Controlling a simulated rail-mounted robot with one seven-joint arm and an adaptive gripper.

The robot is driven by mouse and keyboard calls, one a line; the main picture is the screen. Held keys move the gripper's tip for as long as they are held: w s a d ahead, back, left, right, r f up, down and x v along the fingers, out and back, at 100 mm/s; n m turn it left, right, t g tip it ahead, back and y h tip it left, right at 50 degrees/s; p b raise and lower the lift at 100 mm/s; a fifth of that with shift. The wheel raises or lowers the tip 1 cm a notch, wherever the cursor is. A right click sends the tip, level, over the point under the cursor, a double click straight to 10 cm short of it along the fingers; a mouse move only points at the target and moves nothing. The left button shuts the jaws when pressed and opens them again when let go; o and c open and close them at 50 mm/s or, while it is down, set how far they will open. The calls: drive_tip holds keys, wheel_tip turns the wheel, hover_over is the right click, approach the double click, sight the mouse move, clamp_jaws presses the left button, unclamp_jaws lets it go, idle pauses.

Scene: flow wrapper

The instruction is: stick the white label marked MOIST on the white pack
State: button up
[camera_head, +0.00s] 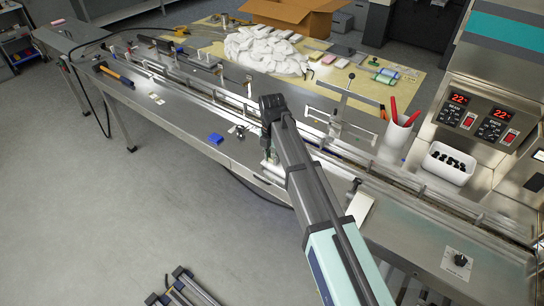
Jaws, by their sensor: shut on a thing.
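My gripper (268,157) is at the end of my arm, pointing down over the steel machine bed (200,128), near its front edge. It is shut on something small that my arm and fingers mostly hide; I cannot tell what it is. Small pale pieces like labels (156,98) lie on the bed to the left, too small to read, so I cannot pick out the MOIST label. A whitish pack (342,62) lies on the beige table behind, among pink, green and other packs. I cannot tell whether it is the task's white pack.
A blue block (215,139) lies left of my gripper. A rail channel (225,95) runs along the bed behind it. A white cup with red-handled tools (396,135) and a white bin of black parts (448,163) stand right. A white heap (265,50) and cardboard box (295,14) are behind.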

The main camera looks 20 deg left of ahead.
drive_tip(key=shift+f, duration=0.35)
idle(1.3)
drive_tip(key=o, duration=0.7)
drive_tip(key=shift+o, duration=0.2)
wheel_tip(320, 180, up, 12)
idle(0.4)
